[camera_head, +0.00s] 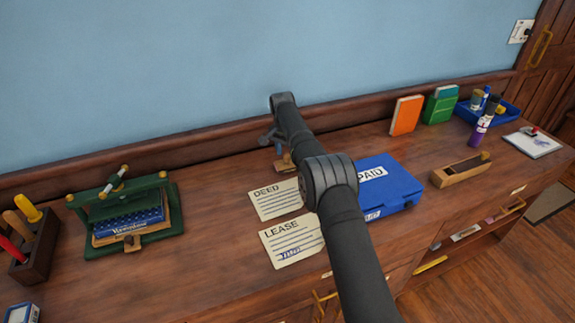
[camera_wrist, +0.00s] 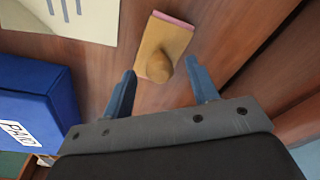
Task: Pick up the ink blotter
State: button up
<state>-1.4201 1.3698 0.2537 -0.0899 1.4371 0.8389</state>
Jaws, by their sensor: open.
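The ink blotter (camera_wrist: 160,40) is a light wooden block with a rounded knob and a pink edge. In the wrist view it lies at top centre, its knob between the two blue-grey fingertips of my gripper (camera_wrist: 160,70). The fingers are apart, with a gap on both sides of the knob; how far above the desk they are is hard to tell. In the head view a small wooden part of the blotter (camera_head: 286,162) shows at the back of the desk, behind my arm, and my gripper is mostly hidden there.
The deed sheet (camera_head: 275,200) and lease sheet (camera_head: 292,242) lie just in front. A blue PAID box (camera_head: 395,190) stands to the right. A green press (camera_head: 128,212) is at left, an orange book (camera_head: 406,115) at back right. The wall ledge (camera_head: 220,143) runs close behind.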

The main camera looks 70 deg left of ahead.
notch_tip(320, 180, down, 2)
jog(key=shift+w+f, duration=0.1)
jog(key=shift+w, duration=0.05)
jog(key=c, duration=1.1)
jog(key=shift+c, duration=0.2)
jog(key=shift+a, duration=0.1)
